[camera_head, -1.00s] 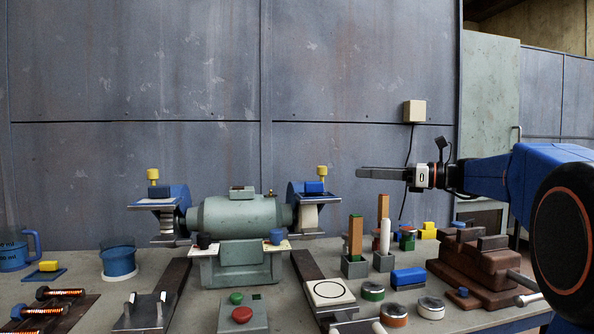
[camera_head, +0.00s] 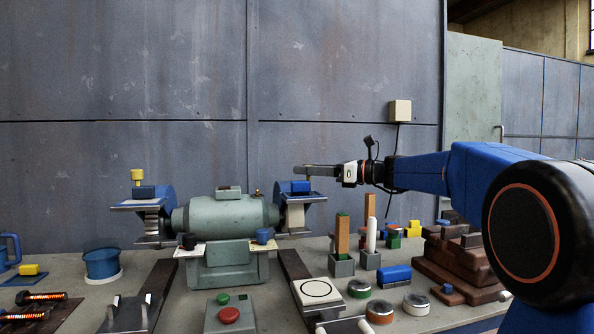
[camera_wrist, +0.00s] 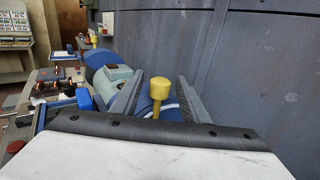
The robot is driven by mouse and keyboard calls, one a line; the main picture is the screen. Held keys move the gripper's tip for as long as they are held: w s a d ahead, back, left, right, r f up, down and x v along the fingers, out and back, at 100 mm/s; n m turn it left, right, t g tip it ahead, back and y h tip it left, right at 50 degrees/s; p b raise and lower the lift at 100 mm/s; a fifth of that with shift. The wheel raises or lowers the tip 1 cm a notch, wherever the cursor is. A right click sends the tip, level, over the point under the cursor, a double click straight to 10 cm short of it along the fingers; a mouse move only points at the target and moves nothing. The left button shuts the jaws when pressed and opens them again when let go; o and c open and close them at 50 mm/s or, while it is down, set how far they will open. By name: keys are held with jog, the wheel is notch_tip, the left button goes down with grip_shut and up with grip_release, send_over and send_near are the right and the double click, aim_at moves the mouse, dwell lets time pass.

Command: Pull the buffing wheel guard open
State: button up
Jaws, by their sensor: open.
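The bench buffer has a green motor (camera_head: 228,217) with a blue wheel guard at each end. The right guard (camera_head: 282,200) has a flat plate with a blue block on it. The left guard (camera_head: 167,193) carries a yellow knob (camera_head: 137,175) above its plate. My gripper (camera_head: 301,170) is level just above the right guard and hides most of its knob there. In the wrist view, a yellow knob (camera_wrist: 160,88) on a short stem stands upright between my open fingers, with gaps on both sides. I see no contact. A blue surface lies below it.
A grey wall rises close behind the buffer. A control box with a red button (camera_head: 229,315) stands in front. Blocks in holders (camera_head: 343,238), round tins (camera_head: 416,304) and a brown vise (camera_head: 460,258) crowd the bench to the right. The space above the bench is clear.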

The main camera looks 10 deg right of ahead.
jog(key=shift+x, duration=1.9)
grip_shut()
